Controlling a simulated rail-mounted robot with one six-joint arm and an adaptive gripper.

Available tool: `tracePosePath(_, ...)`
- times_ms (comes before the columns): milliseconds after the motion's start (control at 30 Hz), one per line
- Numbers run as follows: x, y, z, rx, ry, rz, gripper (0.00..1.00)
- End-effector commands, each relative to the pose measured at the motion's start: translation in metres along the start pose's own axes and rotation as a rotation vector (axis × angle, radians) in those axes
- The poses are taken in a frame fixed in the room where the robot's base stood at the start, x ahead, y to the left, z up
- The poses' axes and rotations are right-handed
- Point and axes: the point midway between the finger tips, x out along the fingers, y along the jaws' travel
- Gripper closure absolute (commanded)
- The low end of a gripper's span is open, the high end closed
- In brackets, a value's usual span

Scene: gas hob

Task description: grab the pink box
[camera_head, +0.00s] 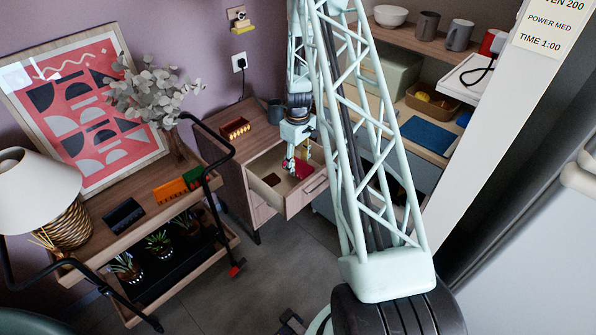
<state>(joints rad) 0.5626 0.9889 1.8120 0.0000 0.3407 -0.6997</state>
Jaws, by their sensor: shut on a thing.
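A small pink box (302,169) is inside the open drawer (314,192) of the wooden cabinet, near the middle of the view. My gripper (291,167) reaches down into the drawer from above. Its fingers are shut on the pink box at the box's left side. The arm and fingers hide part of the box. I cannot tell whether the box touches the drawer floor.
A small dark brown item (271,180) lies in the drawer's left part. A red tray (235,128) and a dark mug (275,111) stand on the cabinet top. A cart (95,252) with a lamp and plants stands left. Shelves with mugs are behind.

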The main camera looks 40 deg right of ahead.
Motion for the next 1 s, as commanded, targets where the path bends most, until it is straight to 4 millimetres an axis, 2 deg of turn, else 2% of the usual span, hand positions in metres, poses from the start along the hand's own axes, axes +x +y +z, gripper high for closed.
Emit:
tracePosePath(33, -0.012, 0.001, -0.001, 0.000, 0.002, 0.002, 0.71)
tracePosePath(200, -0.042, 0.001, -0.001, 0.000, 0.002, 0.002, 0.71)
tracePosePath(500, -0.079, 0.001, -0.001, 0.000, 0.001, 0.001, 0.71)
tracePosePath(700, -0.090, 0.000, 0.000, 0.000, 0.000, 0.000, 0.71)
tracePosePath(1000, -0.092, 0.000, 0.000, 0.000, 0.000, 0.000, 0.71)
